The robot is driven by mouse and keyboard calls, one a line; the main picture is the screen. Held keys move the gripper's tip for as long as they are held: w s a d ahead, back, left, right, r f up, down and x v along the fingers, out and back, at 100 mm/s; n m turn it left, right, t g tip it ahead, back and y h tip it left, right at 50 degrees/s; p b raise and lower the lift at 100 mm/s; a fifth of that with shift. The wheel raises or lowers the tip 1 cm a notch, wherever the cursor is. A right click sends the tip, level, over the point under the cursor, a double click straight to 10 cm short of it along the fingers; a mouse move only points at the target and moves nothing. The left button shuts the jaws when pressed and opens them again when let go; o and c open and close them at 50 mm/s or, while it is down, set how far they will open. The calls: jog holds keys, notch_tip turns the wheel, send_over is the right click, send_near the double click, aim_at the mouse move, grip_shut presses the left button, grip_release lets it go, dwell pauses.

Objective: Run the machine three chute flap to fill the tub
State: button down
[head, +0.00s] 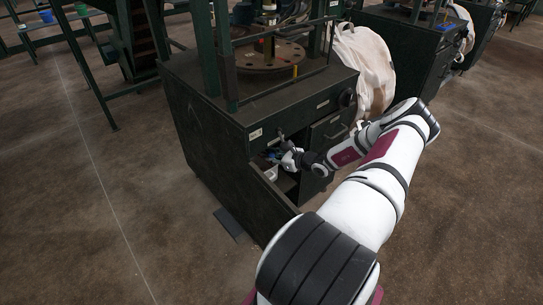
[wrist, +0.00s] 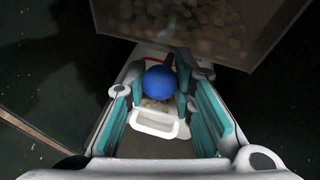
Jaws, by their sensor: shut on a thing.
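My gripper (head: 290,159) reaches into the open front bay of the dark green machine (head: 215,140). In the wrist view its teal-padded fingers (wrist: 162,92) are closed around a blue ball-shaped knob (wrist: 159,82). A small white tub (wrist: 153,124) shows below the knob between the fingers; its pale rim also shows in the head view (head: 271,173). Above the knob in the wrist view is a box-like chute (wrist: 262,52) holding many pale rounded pieces. The flap itself and the tub's fill level are not clear.
Cabinet walls and a drawer front (head: 331,126) closely surround the bay. A large white bulk bag (head: 365,65) hangs behind the machine at the right. Another machine (head: 400,45) stands farther right. A dark flat plate (head: 229,222) lies by the cabinet; the floor at left is open.

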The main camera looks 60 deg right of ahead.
jog(key=c, duration=1.3)
grip_release()
jog(key=shift+c, duration=0.2)
jog(key=v, duration=1.2)
